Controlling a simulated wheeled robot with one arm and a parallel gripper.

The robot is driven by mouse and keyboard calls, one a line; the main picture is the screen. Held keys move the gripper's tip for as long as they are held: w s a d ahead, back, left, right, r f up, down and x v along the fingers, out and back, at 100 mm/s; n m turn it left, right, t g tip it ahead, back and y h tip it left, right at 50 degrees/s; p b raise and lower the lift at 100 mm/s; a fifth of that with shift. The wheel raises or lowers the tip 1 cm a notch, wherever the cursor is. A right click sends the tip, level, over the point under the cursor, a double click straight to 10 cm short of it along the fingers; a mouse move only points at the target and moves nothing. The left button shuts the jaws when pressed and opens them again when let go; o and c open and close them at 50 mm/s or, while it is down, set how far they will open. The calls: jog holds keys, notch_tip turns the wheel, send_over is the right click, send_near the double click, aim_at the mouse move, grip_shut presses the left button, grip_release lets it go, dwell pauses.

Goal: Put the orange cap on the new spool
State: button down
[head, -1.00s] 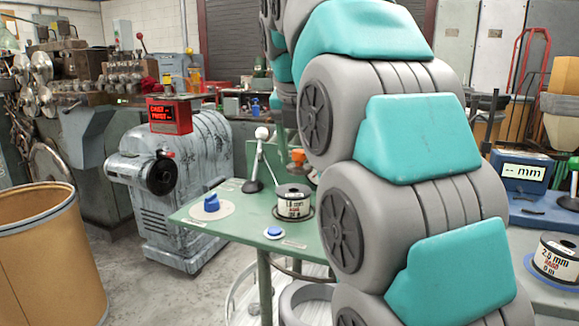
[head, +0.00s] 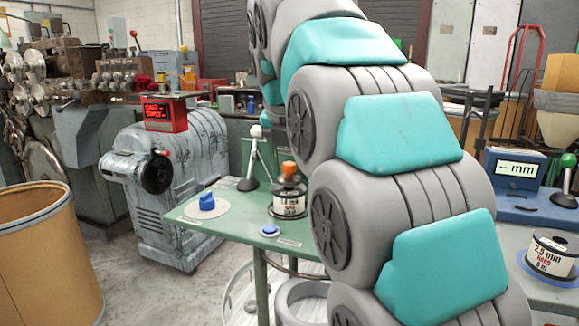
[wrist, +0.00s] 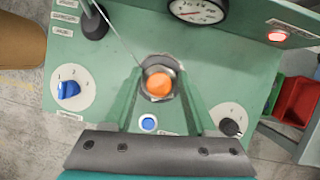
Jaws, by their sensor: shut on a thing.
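The orange cap (head: 289,168) is over a labelled spool (head: 289,206) on the green table (head: 225,220). From the head view I cannot tell whether it rests on the spool or hangs just above it. In the wrist view the orange cap (wrist: 159,84) lies between the two fingers of my gripper (wrist: 159,76), which is shut on it. A grey ring shows around and behind the cap there. My arm hides most of the gripper in the head view.
On the green table are a blue knob (head: 207,201), a blue button (head: 270,230) and a white-knobbed lever (head: 256,150). The wrist view also shows a gauge (wrist: 198,8) and a black knob (wrist: 230,127). A brown drum (head: 45,255) stands at left.

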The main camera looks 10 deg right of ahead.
jog(key=shift+f, duration=0.15)
jog(key=shift+f, duration=0.35)
jog(key=shift+f, duration=0.1)
jog(key=shift+c, duration=1)
grip_release()
jog(key=shift+r, duration=0.65)
jog(key=shift+v, duration=1.4)
jog(key=s+a+b, duration=0.1)
jog(key=s+a, duration=0.3)
jog(key=s, duration=0.7)
jog(key=shift+a+b, duration=0.3)
